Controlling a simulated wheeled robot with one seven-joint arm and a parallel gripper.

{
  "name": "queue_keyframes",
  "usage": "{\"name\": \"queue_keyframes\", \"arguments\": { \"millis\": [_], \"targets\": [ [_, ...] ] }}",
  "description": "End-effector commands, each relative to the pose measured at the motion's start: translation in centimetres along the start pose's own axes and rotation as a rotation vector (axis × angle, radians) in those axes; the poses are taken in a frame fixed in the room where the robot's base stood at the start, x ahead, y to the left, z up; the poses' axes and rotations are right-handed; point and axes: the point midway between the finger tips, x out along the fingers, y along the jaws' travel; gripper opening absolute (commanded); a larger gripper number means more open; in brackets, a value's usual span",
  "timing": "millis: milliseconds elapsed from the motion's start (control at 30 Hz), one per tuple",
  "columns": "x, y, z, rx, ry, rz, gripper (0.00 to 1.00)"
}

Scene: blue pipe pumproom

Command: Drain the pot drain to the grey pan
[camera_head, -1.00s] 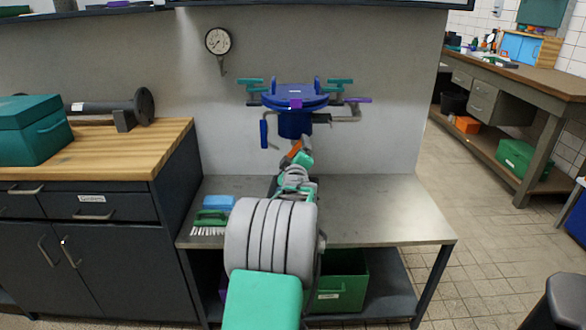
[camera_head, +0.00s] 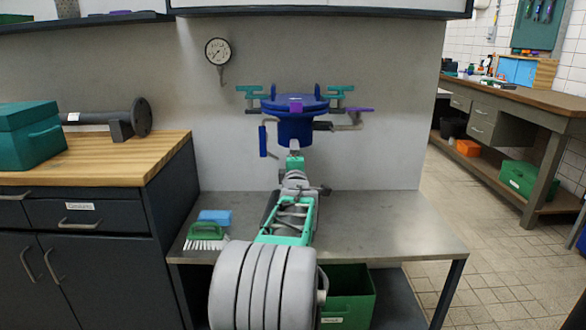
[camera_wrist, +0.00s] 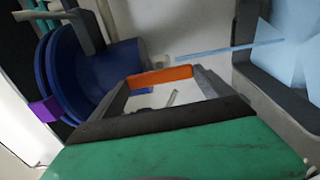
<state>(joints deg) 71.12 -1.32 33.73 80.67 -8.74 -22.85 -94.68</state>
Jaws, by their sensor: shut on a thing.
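The blue pot (camera_head: 296,128) is mounted on the back wall above the metal bench; it fills the left of the wrist view (camera_wrist: 80,62), which is turned sideways. An orange drain handle (camera_wrist: 160,77) is beside the pot's underside. My gripper (camera_wrist: 162,82) is shut on this handle. In the head view my gripper (camera_head: 295,164) is just below the pot, and the handle is hidden. A thin pale blue stream (camera_wrist: 240,45) runs from below the pot into the grey pan (camera_wrist: 272,98), where pale blue liquid shows. My arm mostly hides the pan in the head view.
A green brush (camera_head: 206,233) and a blue sponge (camera_head: 215,216) lie on the metal bench (camera_head: 390,225), left of my arm. The bench's right side is clear. A green bin (camera_head: 345,300) stands below. A wooden-topped cabinet (camera_head: 120,150) is at the left; a gauge (camera_head: 218,51) hangs on the wall.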

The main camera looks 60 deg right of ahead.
Motion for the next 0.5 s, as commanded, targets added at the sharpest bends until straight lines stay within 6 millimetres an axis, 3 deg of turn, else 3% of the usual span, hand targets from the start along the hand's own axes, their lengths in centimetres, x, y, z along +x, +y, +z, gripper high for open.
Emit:
{"name": "queue_keyframes", "arguments": {
  "millis": [433,467,500],
  "targets": [
    [0.00,0.37,0.21,-0.016,-0.006,0.006,0.51],
    [0.00,0.37,0.20,-0.016,-0.006,0.006,0.94],
    [0.00,0.35,0.17,-0.016,-0.005,0.005,0.97]
  ]
}}
